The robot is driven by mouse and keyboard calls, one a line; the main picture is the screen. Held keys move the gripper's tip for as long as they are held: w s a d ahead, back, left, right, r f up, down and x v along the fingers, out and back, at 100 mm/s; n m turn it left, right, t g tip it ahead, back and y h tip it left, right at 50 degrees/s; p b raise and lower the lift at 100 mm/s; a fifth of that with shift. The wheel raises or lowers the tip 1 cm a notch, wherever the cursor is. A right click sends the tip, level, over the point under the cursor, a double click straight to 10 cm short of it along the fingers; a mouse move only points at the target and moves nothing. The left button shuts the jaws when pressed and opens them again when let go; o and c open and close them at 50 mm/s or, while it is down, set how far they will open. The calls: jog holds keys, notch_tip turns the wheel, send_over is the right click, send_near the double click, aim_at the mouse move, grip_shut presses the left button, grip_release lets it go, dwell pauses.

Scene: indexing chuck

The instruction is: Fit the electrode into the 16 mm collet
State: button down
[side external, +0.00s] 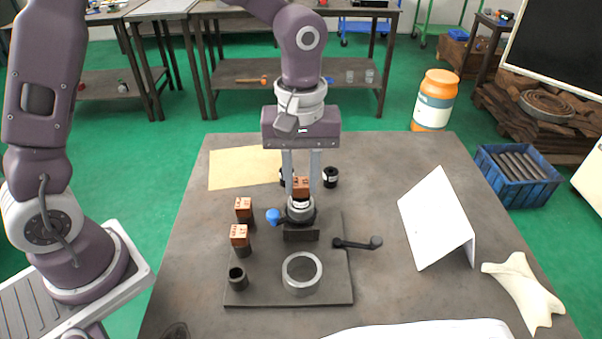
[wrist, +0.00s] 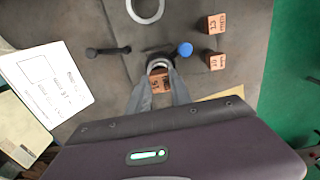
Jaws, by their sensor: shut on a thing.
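My gripper (side external: 301,183) points down and is shut on a copper electrode block (side external: 301,187) with dark lettering. The electrode also shows between the fingertips in the wrist view (wrist: 160,86). It is upright, directly over the round metal collet chuck (side external: 300,208), which stands on a dark block. The electrode's lower end meets the chuck's top in the picture; I cannot tell how deep it sits. A blue knob (side external: 273,216) sticks out at the chuck's left. Two other copper electrodes (side external: 243,207) (side external: 239,235) stand in dark holders to the left.
An empty dark holder (side external: 238,279) and a metal ring (side external: 302,258) are on the base plate (side external: 335,292). A black lever (side external: 358,243) lies right of the chuck. Small black pots (side external: 330,177) stand behind it. A white folded card (side external: 437,220) stands at right. Table between is clear.

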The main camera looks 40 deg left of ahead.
jog(key=shift+f, duration=0.25)
jog(key=c, duration=1.1)
grip_release()
notch_tip(320, 180, up, 6)
jog(key=shift+r, duration=0.5)
